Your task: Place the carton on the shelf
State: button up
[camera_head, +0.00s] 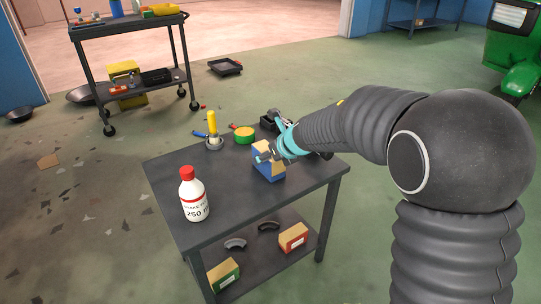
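A small carton (271,173) with blue sides and tan upper parts is on the dark table top, towards its right side. My gripper (266,155) is at the carton's upper part, reaching in from the right; its fingers overlap the carton in this view. Whether they are closed on it or just around it is not clear. The table's lower shelf (262,262) holds a green and tan carton (224,274) at the front left and a red and tan carton (293,238) at the right.
A white bottle with a red cap (194,196) stands at the table's front left. A yellow-handled tool (212,125) and a green tin (244,135) are at the back. Two dark curved parts (235,244) (269,226) lie on the lower shelf. A loaded cart (130,60) stands behind.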

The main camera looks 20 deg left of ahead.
jog(key=shift+r, duration=0.25)
jog(key=p+v, duration=0.1)
jog(key=v, duration=1.1)
jog(key=shift+p, duration=0.3)
